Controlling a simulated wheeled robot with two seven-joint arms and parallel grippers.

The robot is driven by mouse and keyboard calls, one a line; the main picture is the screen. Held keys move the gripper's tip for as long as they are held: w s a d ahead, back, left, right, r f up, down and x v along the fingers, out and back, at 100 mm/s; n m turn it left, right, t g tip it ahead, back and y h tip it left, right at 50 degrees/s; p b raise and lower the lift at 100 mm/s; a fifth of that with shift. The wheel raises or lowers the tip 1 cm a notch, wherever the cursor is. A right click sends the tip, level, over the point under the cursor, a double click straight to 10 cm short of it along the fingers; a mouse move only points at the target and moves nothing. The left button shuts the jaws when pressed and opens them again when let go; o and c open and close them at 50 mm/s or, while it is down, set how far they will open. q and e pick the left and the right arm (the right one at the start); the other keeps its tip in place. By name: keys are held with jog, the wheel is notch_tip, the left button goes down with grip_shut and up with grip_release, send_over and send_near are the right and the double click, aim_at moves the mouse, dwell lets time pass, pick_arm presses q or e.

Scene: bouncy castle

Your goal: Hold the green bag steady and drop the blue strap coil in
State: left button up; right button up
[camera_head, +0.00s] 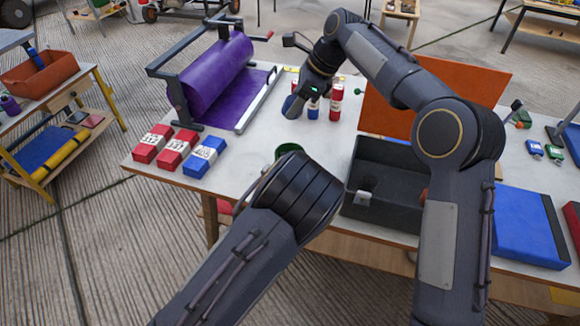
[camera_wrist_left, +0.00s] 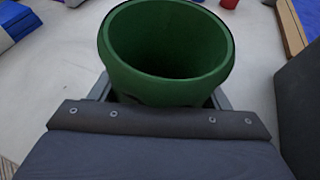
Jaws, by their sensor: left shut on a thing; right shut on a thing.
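The green bag (camera_wrist_left: 165,84) is an open round container in the left wrist view; its inside looks dark and empty. Its rim also shows in the head view (camera_head: 288,150), mostly hidden behind my left arm. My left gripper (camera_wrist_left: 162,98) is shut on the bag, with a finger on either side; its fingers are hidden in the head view. My right gripper (camera_head: 297,106) points down over the table's far side, shut on the blue strap coil (camera_head: 287,104). Only a blue edge of the coil shows beside the fingers. The coil is apart from the bag, farther back.
A blue bottle (camera_head: 313,109) and a red bottle (camera_head: 336,103) stand close right of my right gripper. A dark grey open box (camera_head: 378,205) stands right of the bag. Red and blue packs (camera_head: 204,157) lie left. A purple roll (camera_head: 218,75) stands behind them.

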notch_tip(320, 180, down, 12)
dwell(1.3)
jog(key=o, duration=1.1)
jog(key=shift+r, duration=0.15)
jog(key=v, duration=1.2)
pick_arm(q)
jog(key=o, duration=1.2)
jog(key=shift+o, duration=0.2)
jog(key=shift+s, duration=0.1)
